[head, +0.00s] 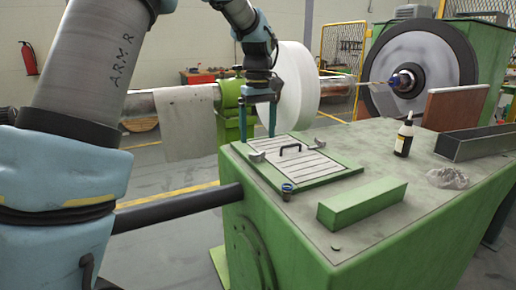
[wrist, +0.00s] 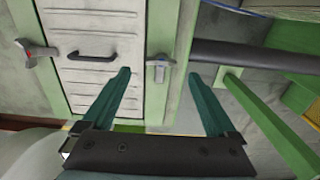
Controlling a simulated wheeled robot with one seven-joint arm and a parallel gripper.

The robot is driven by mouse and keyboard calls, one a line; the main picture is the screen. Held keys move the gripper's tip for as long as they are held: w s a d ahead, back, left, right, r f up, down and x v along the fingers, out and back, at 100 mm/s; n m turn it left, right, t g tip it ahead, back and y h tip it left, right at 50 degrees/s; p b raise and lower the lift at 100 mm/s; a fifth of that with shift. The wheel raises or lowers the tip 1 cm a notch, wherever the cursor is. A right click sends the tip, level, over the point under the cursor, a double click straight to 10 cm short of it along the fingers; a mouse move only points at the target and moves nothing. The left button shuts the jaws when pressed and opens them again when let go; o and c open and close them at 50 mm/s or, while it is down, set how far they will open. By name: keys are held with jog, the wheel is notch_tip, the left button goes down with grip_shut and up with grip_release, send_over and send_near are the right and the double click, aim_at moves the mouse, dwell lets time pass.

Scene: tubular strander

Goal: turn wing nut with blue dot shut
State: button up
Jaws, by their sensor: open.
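A slatted pale panel (head: 300,167) in a green frame, with a black handle (head: 290,148), lies on top of the green cabinet. A grey wing nut (head: 257,156) sits at its left edge; it also shows in the wrist view (wrist: 158,70), and I see no coloured dot on it. A small blue-topped thing (head: 287,188) stands at the panel's near corner. My gripper (head: 261,136) is open above the left wing nut, which appears between its fingertips in the wrist view (wrist: 159,75).
A green block (head: 362,203), a dark bottle (head: 404,136), a crumpled rag (head: 447,178) and a long grey tray (head: 480,142) are on the cabinet top. A black bar (head: 180,208) sticks out from the cabinet's left side. A white reel (head: 294,85) stands behind my gripper.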

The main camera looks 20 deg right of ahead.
aim_at(254, 153)
jog(key=shift+w+a+f+p, duration=0.1)
jog(key=shift+f+p, duration=0.2)
jog(key=shift+f, duration=2.4)
jog(key=shift+c, duration=0.4)
jog(key=c, duration=1.3)
